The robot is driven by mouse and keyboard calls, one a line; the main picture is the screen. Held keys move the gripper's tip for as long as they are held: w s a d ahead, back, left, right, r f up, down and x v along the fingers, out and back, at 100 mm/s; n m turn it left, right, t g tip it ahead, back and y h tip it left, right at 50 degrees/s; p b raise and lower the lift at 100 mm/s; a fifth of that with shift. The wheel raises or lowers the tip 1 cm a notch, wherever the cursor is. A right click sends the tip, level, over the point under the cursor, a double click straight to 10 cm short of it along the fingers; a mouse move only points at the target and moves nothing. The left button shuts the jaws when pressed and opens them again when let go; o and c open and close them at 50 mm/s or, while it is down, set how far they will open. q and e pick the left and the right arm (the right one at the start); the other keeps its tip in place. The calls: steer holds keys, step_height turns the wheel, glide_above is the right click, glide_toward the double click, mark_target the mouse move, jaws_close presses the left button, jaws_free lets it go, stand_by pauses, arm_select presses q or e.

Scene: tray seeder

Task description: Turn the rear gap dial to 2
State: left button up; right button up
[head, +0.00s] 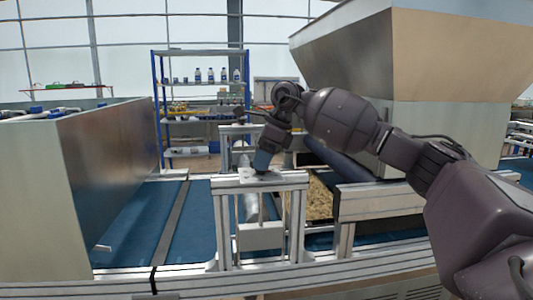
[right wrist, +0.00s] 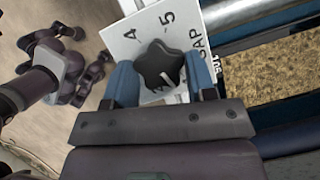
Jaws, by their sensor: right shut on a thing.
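The gap dial is a black star-shaped knob (right wrist: 158,65) on a white plate (right wrist: 122,42) in the right wrist view. A white mark on the knob points down toward my gripper, where a partly covered numeral lies; I cannot read the setting. My right gripper (right wrist: 161,82) is shut on the knob, one blue finger on each side. In the head view my right gripper (head: 262,162) reaches down to the white plate (head: 247,179) on top of an aluminium frame. My left gripper is not in view.
A large metal hopper (head: 440,60) rises at the right, behind my right arm. A tall metal bin wall (head: 110,165) stands at the left. Blue belt (head: 145,215) runs below the frame. A brown, grainy bed (right wrist: 270,80) lies beside the plate. Shelves (head: 200,85) stand behind.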

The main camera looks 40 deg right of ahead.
steer(key=shift+s+r+m+t+p, duration=0.15)
steer(key=shift+r+m+t+p, duration=0.3)
steer(key=shift+m+p, duration=0.35)
steer(key=m+h+p, duration=0.1)
steer(key=m, duration=0.2)
steer(key=shift+a+p, duration=0.15)
steer(key=shift+p, duration=0.2)
steer(key=m+h+p, duration=0.1)
steer(key=m+p, duration=0.1)
steer(key=m, duration=0.1)
steer(key=shift+f+t+h, duration=0.15)
steer(key=shift+t+h, duration=0.15)
steer(key=shift+t, duration=0.05)
arm_select(q)
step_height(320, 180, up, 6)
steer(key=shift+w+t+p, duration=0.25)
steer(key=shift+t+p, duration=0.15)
steer(key=shift+p, duration=0.05)
arm_select(e)
steer(key=shift+a+f+m+h, duration=0.15)
steer(key=shift+m+h, duration=0.15)
steer(key=shift+m, duration=0.5)
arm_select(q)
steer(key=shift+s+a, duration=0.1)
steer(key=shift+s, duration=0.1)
arm_select(e)
steer(key=shift+f, duration=0.1)
steer(key=o, duration=0.9)
